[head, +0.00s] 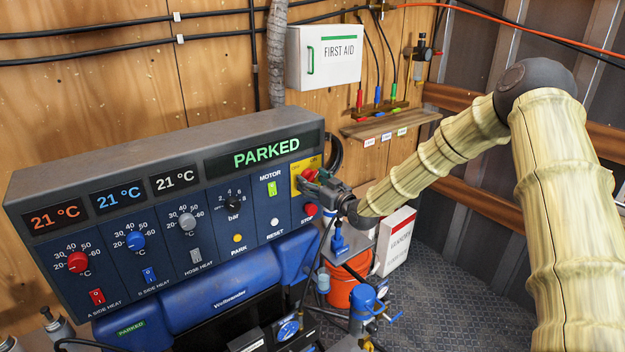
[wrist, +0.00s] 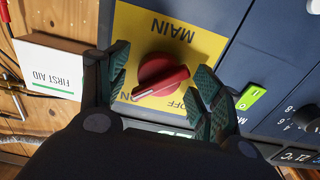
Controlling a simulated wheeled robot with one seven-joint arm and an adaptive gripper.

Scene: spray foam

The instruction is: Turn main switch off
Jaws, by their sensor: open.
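The main switch is a red rotary knob (wrist: 162,76) on a yellow plate (wrist: 205,38) marked MAIN, ON and OFF, upside down in the wrist view. The knob's pale pointer line runs toward the ON mark at lower left. My gripper (wrist: 161,62) is open, with one green-padded finger on each side of the knob. I cannot tell whether either finger touches it. In the head view my gripper (head: 318,186) is at the right end of the control panel (head: 130,160), partly hiding the yellow plate (head: 297,182) and the knob.
A green MOTOR switch (head: 272,188), a white RESET button (head: 274,222) and a red STOP button (head: 310,209) sit close to my gripper. A first aid box (head: 325,65) and a small wooden shelf (head: 390,124) are on the wall above. Blue and orange equipment stands below.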

